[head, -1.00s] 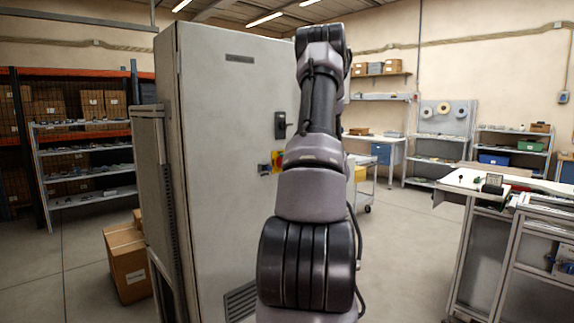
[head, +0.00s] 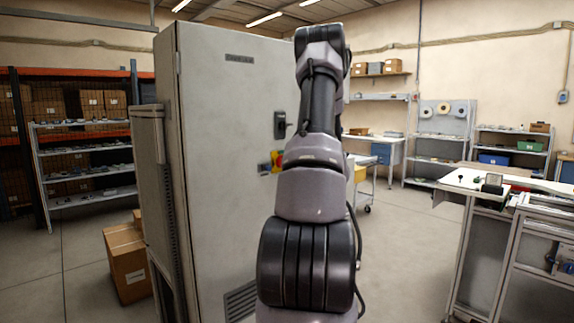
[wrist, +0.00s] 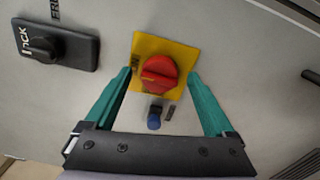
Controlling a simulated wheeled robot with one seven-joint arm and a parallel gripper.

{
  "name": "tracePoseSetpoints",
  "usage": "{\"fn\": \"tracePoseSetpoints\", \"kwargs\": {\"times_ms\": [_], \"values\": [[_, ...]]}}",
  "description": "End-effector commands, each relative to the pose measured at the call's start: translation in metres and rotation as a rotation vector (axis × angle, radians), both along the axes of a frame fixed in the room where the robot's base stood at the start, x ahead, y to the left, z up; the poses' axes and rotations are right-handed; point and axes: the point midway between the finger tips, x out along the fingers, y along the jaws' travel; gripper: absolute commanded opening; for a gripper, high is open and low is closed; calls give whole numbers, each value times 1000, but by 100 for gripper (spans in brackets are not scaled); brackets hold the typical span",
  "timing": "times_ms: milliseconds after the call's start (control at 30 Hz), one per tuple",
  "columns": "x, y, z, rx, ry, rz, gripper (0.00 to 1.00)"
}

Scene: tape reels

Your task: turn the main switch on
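The main switch is a red rotary knob (wrist: 159,73) on a yellow plate (wrist: 178,48), mounted on the grey cabinet door. In the head view the yellow plate (head: 277,157) shows partly behind my arm. My gripper (wrist: 160,78) is open, with one green finger on each side of the yellow plate. The fingertips flank the knob with a gap on both sides. I cannot tell how far the tips are from the door. In the head view the gripper is hidden behind my arm.
A black door handle (wrist: 55,45) sits left of the switch in the wrist view. A small blue button (wrist: 154,120) is just below the plate. The grey cabinet (head: 225,100) stands in front of me. Cardboard boxes (head: 128,265) lie at its left; a workbench (head: 500,190) is at right.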

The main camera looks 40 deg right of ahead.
Motion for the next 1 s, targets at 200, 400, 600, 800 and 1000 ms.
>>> {"fn": "tracePoseSetpoints", "kwargs": {"times_ms": [200, 400, 600, 800, 1000], "values": [[-6, -1, 0, 0, 0, -1, 89], [-41, -5, 0, 1, 1, -4, 89], [-80, -7, 0, 0, 0, -3, 89], [-103, -8, 0, 0, 0, -1, 89], [-108, -8, 0, 0, 0, 0, 89]]}}
